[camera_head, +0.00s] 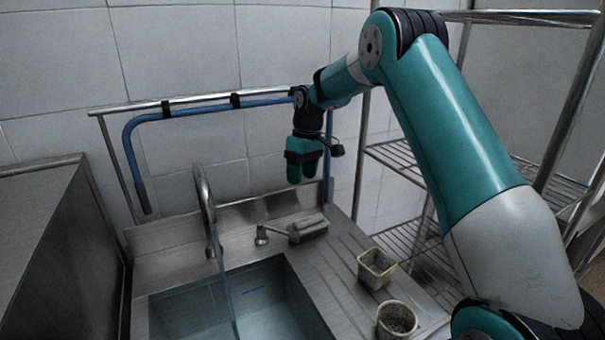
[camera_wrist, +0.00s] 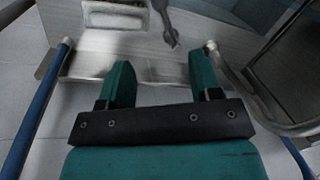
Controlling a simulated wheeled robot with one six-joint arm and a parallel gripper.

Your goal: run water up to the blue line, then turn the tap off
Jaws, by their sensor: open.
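The tap (camera_head: 205,205) is a curved metal spout over the sink basin (camera_head: 292,290). A stream of water (camera_head: 227,295) runs from it into the basin. A short blue line (camera_head: 254,290) shows on the basin's inner wall. Water stands in the basin, but its exact level against the line is hard to tell. The tap's lever (camera_head: 278,232) is on the deck right of the spout; what looks like it shows in the wrist view (camera_wrist: 167,25). My gripper (camera_head: 303,172) is open and empty above the back of the deck, apart from the lever. Its two fingers show in the wrist view (camera_wrist: 162,82).
A grey block or brush (camera_head: 312,229) lies by the lever. Two small containers (camera_head: 376,268) (camera_head: 397,319) stand on the drainboard at right. A blue hose (camera_head: 215,107) hangs on a rail behind. Wire shelving (camera_head: 410,165) stands at right, a steel cabinet (camera_head: 60,250) at left.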

